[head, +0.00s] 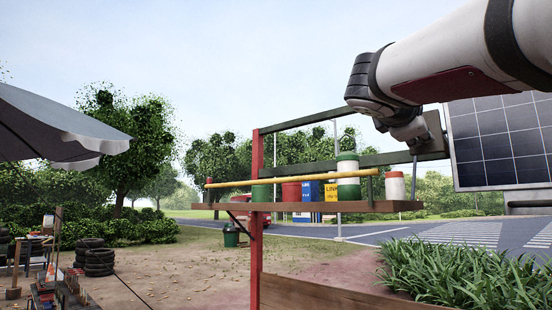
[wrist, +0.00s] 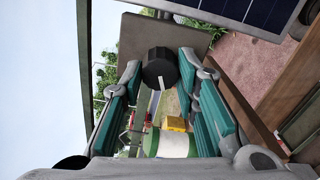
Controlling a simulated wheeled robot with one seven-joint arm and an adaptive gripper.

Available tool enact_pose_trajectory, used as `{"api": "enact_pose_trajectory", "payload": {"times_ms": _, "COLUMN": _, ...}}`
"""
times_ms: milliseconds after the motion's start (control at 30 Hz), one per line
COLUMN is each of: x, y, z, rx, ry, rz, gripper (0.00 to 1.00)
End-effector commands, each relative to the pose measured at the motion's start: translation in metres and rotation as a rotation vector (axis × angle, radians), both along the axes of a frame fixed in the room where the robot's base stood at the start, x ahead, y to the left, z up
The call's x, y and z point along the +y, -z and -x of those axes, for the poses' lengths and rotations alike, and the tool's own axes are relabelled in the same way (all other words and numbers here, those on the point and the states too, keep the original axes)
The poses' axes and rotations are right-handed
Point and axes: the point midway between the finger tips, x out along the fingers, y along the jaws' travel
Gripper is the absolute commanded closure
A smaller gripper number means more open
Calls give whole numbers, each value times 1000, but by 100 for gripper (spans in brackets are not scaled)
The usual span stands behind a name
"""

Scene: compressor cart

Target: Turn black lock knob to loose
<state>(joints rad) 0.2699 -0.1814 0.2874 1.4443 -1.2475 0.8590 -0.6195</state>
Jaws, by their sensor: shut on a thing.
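The black lock knob (wrist: 160,68) shows in the wrist view, round and dark with a short white mark on its lower face. It sits in front of a grey-brown plate (wrist: 185,35). My gripper (wrist: 159,78) has its two teal-padded fingers on either side of the knob, near their tips, and is shut on it. In the head view my gripper (head: 410,137) reaches down to the grey plate (head: 436,136) at the right end of a dark rail. The knob cannot be made out there. I cannot read any loose or tight marking.
Below the gripper, a wooden shelf (head: 300,207) carries a green-and-white canister (head: 348,178), a red-and-white canister (head: 394,188) and other containers. A yellow bar (head: 285,180) runs above the shelf. A red post (head: 255,210) stands left, a solar panel (head: 500,140) right.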

Motion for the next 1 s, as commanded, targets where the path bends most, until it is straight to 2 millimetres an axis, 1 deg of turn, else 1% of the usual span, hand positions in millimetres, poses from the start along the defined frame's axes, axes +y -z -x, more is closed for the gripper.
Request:
{"api": "enact_pose_trajectory", "payload": {"times_ms": 300, "x": 1, "y": 1, "z": 0, "rx": 77, "ry": -3, "rz": 74, "gripper": 100}}
{"api": "enact_pose_trajectory", "payload": {"times_ms": 800, "x": 1, "y": 2, "z": -1, "rx": 91, "ry": -1, "rz": 87, "gripper": 99}}
{"api": "enact_pose_trajectory", "payload": {"times_ms": 833, "x": 1, "y": 2, "z": -1, "rx": 91, "ry": -1, "rz": 87, "gripper": 69}}
{"api": "enact_pose_trajectory", "payload": {"times_ms": 867, "x": 1, "y": 2, "z": -1, "rx": 91, "ry": -1, "rz": 87, "gripper": 63}}
{"api": "enact_pose_trajectory", "payload": {"times_ms": 900, "x": 1, "y": 2, "z": -1, "rx": 90, "ry": -1, "rz": 86, "gripper": 54}}
{"api": "enact_pose_trajectory", "payload": {"times_ms": 933, "x": 1, "y": 2, "z": -1, "rx": 90, "ry": -1, "rz": 86, "gripper": 52}}
{"api": "enact_pose_trajectory", "payload": {"times_ms": 1000, "x": 0, "y": 1, "z": -1, "rx": 90, "ry": -1, "rz": 86, "gripper": 52}}
